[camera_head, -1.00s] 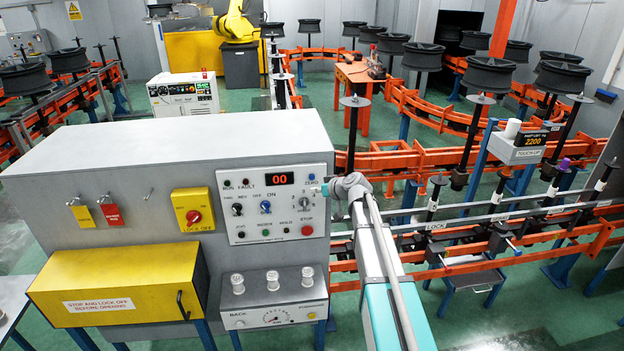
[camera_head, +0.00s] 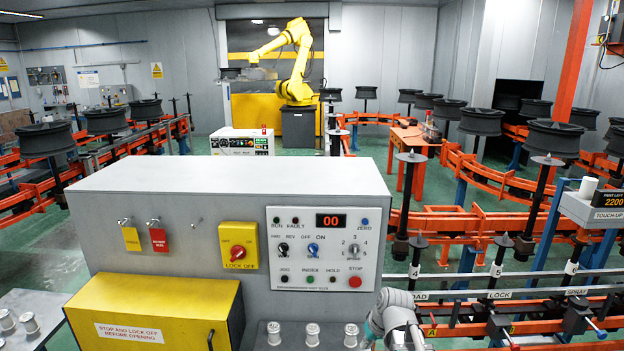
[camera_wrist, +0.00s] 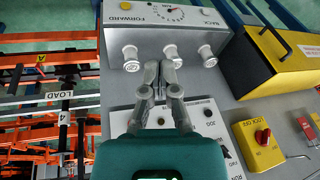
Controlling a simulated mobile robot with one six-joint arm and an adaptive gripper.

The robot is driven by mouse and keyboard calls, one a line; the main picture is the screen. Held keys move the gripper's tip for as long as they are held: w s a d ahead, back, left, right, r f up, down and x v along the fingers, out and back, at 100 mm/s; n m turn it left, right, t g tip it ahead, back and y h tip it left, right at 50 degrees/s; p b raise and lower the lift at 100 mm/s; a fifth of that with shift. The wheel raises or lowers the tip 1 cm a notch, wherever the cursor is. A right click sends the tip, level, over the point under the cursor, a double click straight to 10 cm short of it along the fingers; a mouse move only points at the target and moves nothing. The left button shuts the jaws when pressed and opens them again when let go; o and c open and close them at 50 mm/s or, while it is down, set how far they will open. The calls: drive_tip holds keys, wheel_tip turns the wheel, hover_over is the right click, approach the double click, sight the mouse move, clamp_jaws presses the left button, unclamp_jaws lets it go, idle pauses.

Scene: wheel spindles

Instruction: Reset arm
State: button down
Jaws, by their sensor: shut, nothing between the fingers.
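My gripper shows in the wrist view (camera_wrist: 166,66); its grey fingers are together with nothing between them. They appear over the grey cabinet front, near the white spools and the lower control box (camera_wrist: 150,15). In the head view, the grey end of my arm (camera_head: 398,315) shows at the bottom edge, just right of the cabinet. The fingertips are hard to make out there.
The grey cabinet (camera_head: 230,180) carries a control panel (camera_head: 322,248), a yellow lock-off switch (camera_head: 238,245) and a yellow box (camera_head: 150,310). Orange rails with spindles and dark wheels (camera_head: 480,121) stand at the right. A yellow robot (camera_head: 296,70) stands behind.

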drive_tip(key=s+d+f+m+g+h+b, duration=0.2)
drive_tip(key=s+f, duration=0.3)
drive_tip(key=s, duration=0.5)
drive_tip(key=shift+d+f+h+b, duration=0.15)
drive_tip(key=shift+f+h+b, duration=0.15)
drive_tip(key=shift+h+b, duration=0.3)
